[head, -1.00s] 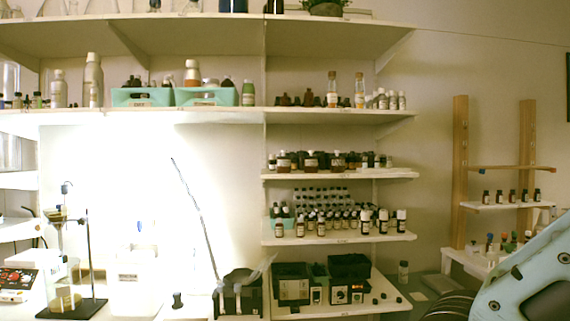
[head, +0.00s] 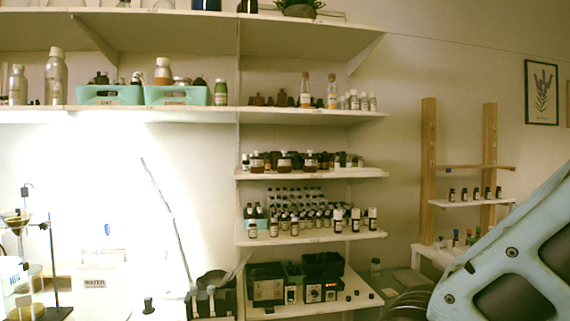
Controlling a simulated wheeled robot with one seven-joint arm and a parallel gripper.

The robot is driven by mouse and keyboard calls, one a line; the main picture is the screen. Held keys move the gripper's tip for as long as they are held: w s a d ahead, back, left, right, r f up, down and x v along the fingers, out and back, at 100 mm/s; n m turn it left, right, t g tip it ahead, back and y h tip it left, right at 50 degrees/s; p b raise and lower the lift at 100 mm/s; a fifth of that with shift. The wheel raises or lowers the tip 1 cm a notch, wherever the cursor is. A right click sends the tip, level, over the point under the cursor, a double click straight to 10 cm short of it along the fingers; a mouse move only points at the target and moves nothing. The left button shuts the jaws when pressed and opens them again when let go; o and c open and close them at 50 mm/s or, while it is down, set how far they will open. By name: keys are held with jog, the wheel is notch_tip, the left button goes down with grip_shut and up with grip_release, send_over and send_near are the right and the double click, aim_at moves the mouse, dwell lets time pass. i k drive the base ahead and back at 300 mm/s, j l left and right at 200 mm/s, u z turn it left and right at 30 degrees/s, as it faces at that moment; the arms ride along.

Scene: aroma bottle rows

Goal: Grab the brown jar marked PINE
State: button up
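Several brown jars with white labels stand in a row on a middle wall shelf (head: 318,175) in the head view. One of these brown jars (head: 285,163) stands near the middle of the row, with others on both sides and behind. The labels are too small to read, so I cannot tell which jar is marked PINE. Small dark bottles (head: 320,220) with white labels crowd the shelf below. My gripper is not in view. Only a pale blue link of my arm shows at the lower right, well away from the jars.
Mint-green bins (head: 178,95) and tall bottles stand on the shelf above. Black boxes (head: 265,283) fill the lowest shelf. A wooden rack (head: 428,165) with a small row of dark bottles (head: 475,194) stands at right. A white container (head: 95,285) marked WATER stands at lower left.

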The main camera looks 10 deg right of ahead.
aim_at(310, 165)
jog(key=i+z, duration=0.15)
jog(key=z, duration=0.3)
jog(key=i+z, duration=0.15)
jog(key=z, duration=0.25)
jog(key=i+j+z, duration=0.1)
jog(key=z, duration=0.35)
